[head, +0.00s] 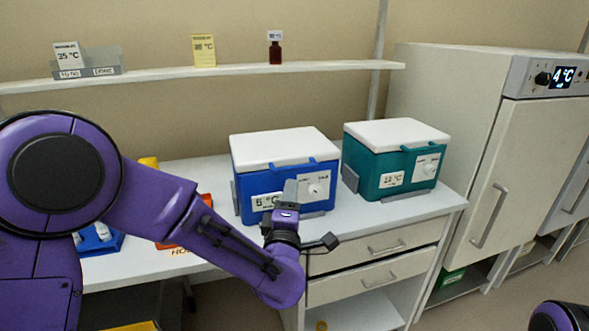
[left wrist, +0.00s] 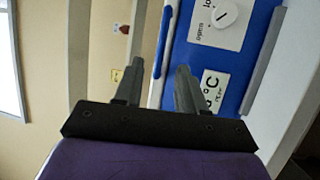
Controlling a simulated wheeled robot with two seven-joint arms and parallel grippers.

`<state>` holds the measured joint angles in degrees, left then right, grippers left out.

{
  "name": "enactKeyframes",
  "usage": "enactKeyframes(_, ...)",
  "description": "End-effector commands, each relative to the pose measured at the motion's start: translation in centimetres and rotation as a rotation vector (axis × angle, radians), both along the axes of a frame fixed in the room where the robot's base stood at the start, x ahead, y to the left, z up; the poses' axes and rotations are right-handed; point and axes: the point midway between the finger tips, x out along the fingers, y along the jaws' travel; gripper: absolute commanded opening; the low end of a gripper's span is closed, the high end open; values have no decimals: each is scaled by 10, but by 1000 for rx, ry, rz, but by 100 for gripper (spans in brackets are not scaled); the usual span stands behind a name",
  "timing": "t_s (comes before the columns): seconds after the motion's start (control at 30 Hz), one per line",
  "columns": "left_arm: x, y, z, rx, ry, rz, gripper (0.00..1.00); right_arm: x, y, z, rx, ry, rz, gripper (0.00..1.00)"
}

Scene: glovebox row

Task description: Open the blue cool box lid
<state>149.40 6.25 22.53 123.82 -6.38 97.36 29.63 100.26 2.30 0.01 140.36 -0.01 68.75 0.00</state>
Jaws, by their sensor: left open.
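The blue cool box (head: 268,184) stands on the white bench with its white lid (head: 284,146) closed flat on top. Its front bears a dial panel, a "5 °C" label and a blue handle bar along the lid's front edge. My left gripper (head: 290,190) is in front of the box's front face, and its fingers cover part of it. In the left wrist view, my left gripper (left wrist: 158,85) is open, with the blue handle bar (left wrist: 163,42) showing beyond and between its fingertips. I cannot tell whether they touch it. My right gripper is not in view.
A teal cool box (head: 385,172) with a white lid stands just right of the blue one. A shelf (head: 220,72) with signs and a small brown bottle runs above. A white fridge (head: 520,150) stands at the right. Drawers (head: 375,250) lie below the bench top.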

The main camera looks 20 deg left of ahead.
Motion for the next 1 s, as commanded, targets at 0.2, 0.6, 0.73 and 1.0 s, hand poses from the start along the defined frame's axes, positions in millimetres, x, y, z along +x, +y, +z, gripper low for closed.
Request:
enactKeyframes(0.2, 47, 10, 11, 2, 5, 3, 40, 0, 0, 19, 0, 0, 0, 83)
enactKeyframes(0.6, 91, 19, 14, 7, 7, 1, 40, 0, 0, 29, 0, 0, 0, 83)
enactKeyframes(0.73, 90, 19, 14, 7, 7, 1, 40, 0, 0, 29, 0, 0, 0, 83)
enactKeyframes(1.0, 90, 19, 14, 6, 8, 1, 0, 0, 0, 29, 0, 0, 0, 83)
